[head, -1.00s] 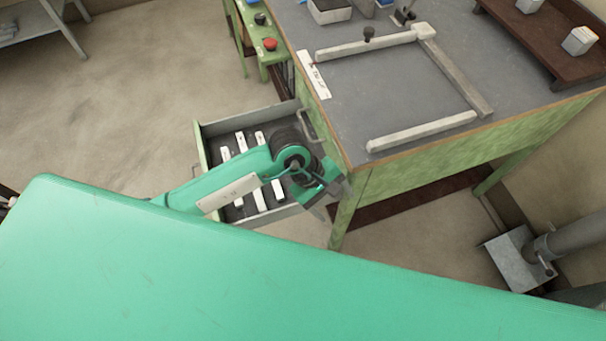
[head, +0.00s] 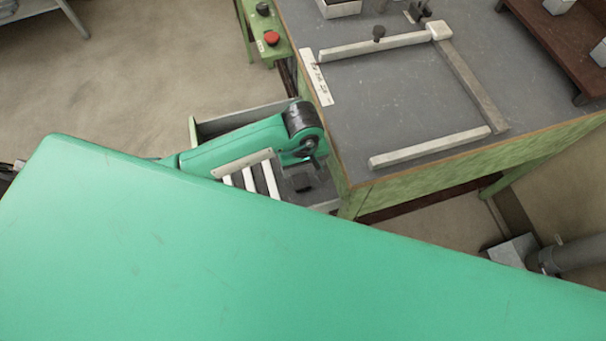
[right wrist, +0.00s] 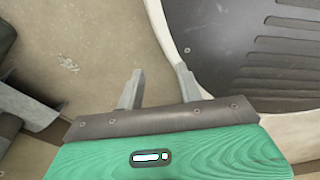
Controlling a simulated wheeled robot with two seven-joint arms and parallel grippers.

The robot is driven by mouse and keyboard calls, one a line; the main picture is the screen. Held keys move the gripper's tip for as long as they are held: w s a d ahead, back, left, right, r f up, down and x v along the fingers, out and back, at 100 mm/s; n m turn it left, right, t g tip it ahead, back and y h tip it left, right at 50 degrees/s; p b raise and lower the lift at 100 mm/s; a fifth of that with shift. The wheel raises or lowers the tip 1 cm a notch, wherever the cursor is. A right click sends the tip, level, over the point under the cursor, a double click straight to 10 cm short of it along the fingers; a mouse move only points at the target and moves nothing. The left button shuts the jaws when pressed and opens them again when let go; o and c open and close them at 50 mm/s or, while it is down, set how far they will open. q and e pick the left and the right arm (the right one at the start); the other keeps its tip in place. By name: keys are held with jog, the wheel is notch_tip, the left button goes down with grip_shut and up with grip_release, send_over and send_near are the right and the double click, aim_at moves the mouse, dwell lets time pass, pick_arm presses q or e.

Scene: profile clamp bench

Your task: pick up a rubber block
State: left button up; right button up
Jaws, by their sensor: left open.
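An open drawer (head: 206,129) stands out from the left side of the bench, with several pale strips (head: 269,178) on its dark floor. My left gripper (head: 303,181) is over the right part of the drawer, close to the bench, and open. It is small and dark against the drawer floor, and I cannot tell whether a block is between its fingers. No rubber block can be made out for certain; my left arm and the large green surface in front hide much of the drawer. My right gripper (right wrist: 158,88) shows in the right wrist view, open and empty above the floor.
The grey bench top (head: 410,95) carries a pale bar frame (head: 470,88) and a label strip (head: 316,78). A green stand with a red button (head: 271,39) is behind the drawer. A brown rack (head: 555,40) is at the back right.

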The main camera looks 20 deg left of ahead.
pick_arm(q)
send_over(302, 184)
jog(key=f, duration=0.4)
jog(key=s+f, duration=0.1)
jog(key=f, duration=0.1)
jog(key=shift+d, duration=0.25)
jog(key=shift+w+f, duration=0.1)
jog(key=shift+f, duration=0.15)
jog(key=shift+w+a+f+p, duration=0.1)
jog(key=shift+w+f+p, duration=0.1)
jog(key=shift+f+p, duration=0.6)
notch_tip(302, 184, down, 3)
jog(key=shift+w+r, duration=0.1)
jog(key=shift+w, duration=0.05)
jog(key=shift+a+f, duration=0.1)
jog(key=shift+f, duration=0.4)
jog(key=c, duration=1.1)
pick_arm(e)
jog(key=s, duration=0.2)
jog(key=s+d, duration=0.1)
jog(key=s, duration=0.1)
jog(key=shift+s+r, duration=0.15)
jog(key=shift+s, duration=0.15)
jog(key=shift+a, duration=0.15)
